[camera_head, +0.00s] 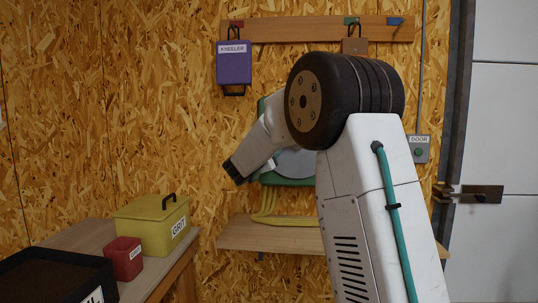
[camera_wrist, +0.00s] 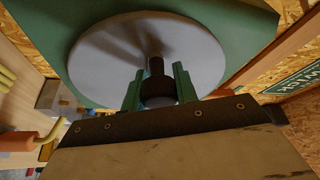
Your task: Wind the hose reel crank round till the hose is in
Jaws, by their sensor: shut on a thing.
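The hose reel shows in the wrist view as a pale grey disc (camera_wrist: 100,55) on a green backing (camera_wrist: 235,30). A dark crank handle (camera_wrist: 157,66) stands out from the disc. My gripper (camera_wrist: 158,88) has its two green fingers shut on this handle, one on each side. In the head view the reel's grey disc (camera_head: 296,163) and green edge (camera_head: 287,182) show only in part behind my arm, and the crank is hidden there. The yellow hose (camera_head: 266,212) hangs below the reel and lies along a wooden shelf (camera_head: 240,233).
A bench at the lower left holds a black tray (camera_head: 75,262), a red pot (camera_head: 123,258) and a yellow GRIT box (camera_head: 152,222). A purple KNEELER bag (camera_head: 234,63) hangs from the rail (camera_head: 290,30). A door switch (camera_head: 418,149) is right of my arm.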

